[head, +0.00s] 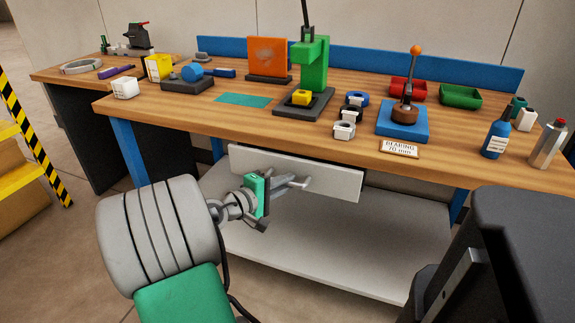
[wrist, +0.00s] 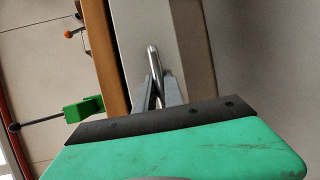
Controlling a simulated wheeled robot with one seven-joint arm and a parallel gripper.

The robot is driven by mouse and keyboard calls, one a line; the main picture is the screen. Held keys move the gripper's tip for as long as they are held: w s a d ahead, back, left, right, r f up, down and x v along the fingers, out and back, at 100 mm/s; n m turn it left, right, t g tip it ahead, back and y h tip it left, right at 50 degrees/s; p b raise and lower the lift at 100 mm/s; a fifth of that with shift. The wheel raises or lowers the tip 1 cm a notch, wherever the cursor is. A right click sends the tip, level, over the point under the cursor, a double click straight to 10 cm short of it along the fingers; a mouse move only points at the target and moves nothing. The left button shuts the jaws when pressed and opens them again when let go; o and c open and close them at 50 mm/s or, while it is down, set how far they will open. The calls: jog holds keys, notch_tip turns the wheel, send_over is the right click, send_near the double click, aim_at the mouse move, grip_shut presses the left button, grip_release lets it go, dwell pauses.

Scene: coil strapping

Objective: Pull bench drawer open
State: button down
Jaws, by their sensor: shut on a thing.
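The bench drawer (head: 335,181) has a light grey front panel under the wooden bench top. Its panel also shows in the wrist view (wrist: 140,22). A metal bar handle (head: 300,184) sits on the panel; in the wrist view the handle (wrist: 153,58) runs up from between my fingers. My gripper (head: 290,185) is at the handle, and in the wrist view its two fingers (wrist: 160,88) are closed around the bar. I cannot tell how far the drawer stands out from the bench.
The wooden bench top (head: 465,160) overhangs the drawer. A lower grey shelf (head: 330,260) lies beneath it. A blue bench leg (head: 128,152) stands left of my arm. A green press (head: 315,65) and red and green bins stand on top. Yellow steps (head: 25,180) are at far left.

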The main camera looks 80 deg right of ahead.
jog(key=w+a+p, duration=0.2)
jog(key=a+p, duration=0.7)
jog(key=a, duration=1.1)
jog(key=c, duration=1.9)
grip_release()
jog(key=shift+a+f, duration=0.1)
jog(key=shift+a, duration=0.1)
jog(key=o, duration=1.1)
jog(key=shift+p+v, duration=1)
jog(key=shift+v, duration=1.95)
